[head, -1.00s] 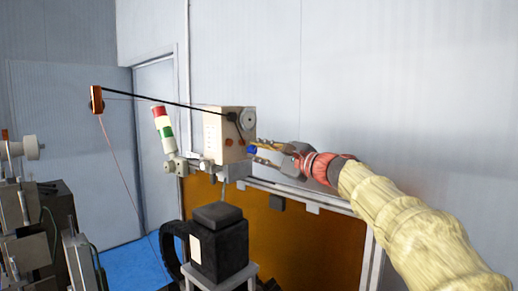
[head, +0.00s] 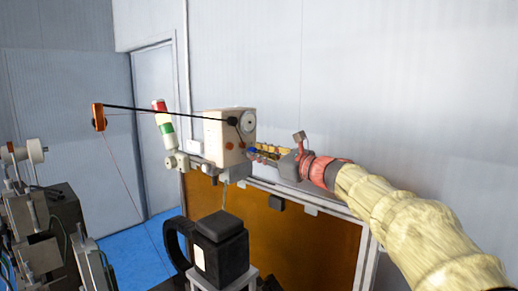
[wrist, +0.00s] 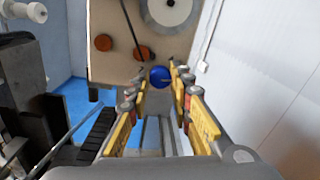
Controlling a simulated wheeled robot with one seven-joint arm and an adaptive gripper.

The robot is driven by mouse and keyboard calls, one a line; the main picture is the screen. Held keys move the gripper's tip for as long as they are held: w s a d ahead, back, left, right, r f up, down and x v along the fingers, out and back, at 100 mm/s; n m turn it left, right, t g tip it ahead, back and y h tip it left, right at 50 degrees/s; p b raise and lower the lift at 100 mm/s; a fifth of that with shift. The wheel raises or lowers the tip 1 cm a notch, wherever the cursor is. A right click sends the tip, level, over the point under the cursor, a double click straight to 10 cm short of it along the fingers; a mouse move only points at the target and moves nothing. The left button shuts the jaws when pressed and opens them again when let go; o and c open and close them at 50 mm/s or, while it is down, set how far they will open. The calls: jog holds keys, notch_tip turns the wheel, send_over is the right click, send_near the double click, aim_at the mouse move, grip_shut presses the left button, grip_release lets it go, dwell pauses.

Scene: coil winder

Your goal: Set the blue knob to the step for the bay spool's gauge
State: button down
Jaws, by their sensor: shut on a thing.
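The blue knob (wrist: 160,76) is on the lower right part of the front of a beige box (wrist: 105,65). In the head view the knob is mostly hidden by my gripper (head: 255,152). In the wrist view my gripper (wrist: 160,82) has its yellow fingers on both sides of the knob, with the tips closed on it. The knob's pointer and step marks cannot be read. A white spool (head: 37,150) stands on the machine at the left; whether it is the bay spool is unclear, and no gauge label is readable.
The box also carries orange-brown knobs (wrist: 103,42) and a grey dial (wrist: 170,8). A black arm runs from the box to an orange piece (head: 98,117). A signal tower (head: 163,122) leans beside the box. A black motor-like block (head: 220,245) stands below.

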jog(key=shift+f+m, duration=0.25)
jog(key=shift+m, duration=0.25)
jog(key=c, duration=1.6)
grip_release()
jog(key=shift+r, duration=0.15)
jog(key=v, duration=1.2)
